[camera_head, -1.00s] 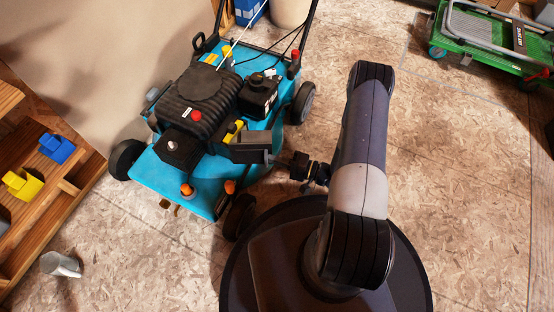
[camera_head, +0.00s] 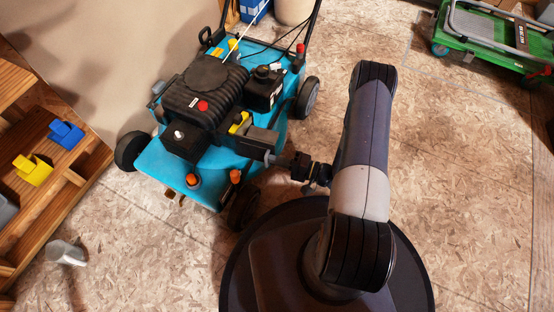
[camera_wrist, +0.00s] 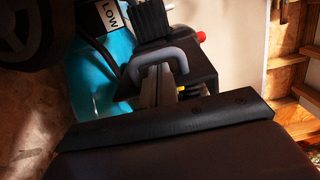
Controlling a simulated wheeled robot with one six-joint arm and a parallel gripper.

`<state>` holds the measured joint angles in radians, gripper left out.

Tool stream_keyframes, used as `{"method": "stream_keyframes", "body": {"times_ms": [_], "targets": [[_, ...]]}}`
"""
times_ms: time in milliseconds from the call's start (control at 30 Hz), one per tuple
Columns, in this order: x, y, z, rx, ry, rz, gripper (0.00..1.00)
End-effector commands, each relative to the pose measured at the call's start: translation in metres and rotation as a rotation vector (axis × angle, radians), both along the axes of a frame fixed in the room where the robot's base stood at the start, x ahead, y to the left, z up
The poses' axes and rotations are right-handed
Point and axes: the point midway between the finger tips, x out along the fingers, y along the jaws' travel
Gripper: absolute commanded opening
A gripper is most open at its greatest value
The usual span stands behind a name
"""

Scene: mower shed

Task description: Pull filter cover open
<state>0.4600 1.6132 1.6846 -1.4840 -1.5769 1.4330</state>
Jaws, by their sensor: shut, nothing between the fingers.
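The teal mower (camera_head: 165,172) with its black engine (camera_head: 208,90) stands left of my arm in the head view. In the wrist view a black cover (camera_wrist: 197,68) carries a grey U-shaped handle (camera_wrist: 165,55); it looks like the filter cover. My gripper (camera_wrist: 164,84) is shut, its fingers at the handle with nothing between them. I cannot tell whether they touch the handle. In the head view my gripper (camera_head: 250,143) is at the mower's near right side, and the cover is hard to make out there. How far the cover stands open does not show clearly.
A green cart (camera_head: 490,40) stands at the far right.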

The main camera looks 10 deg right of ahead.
Motion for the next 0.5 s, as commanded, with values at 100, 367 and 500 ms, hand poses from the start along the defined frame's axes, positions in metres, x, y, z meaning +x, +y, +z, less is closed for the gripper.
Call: {"method": "stream_keyframes", "body": {"times_ms": [100,367,500], "targets": [[0.000,0.000,0.000,0.000,0.000,0.000,0.00],[-0.009,-0.017,0.002,0.000,0.001,-0.005,0.00],[-0.020,-0.035,0.002,0.000,0.000,-0.006,0.00]]}}
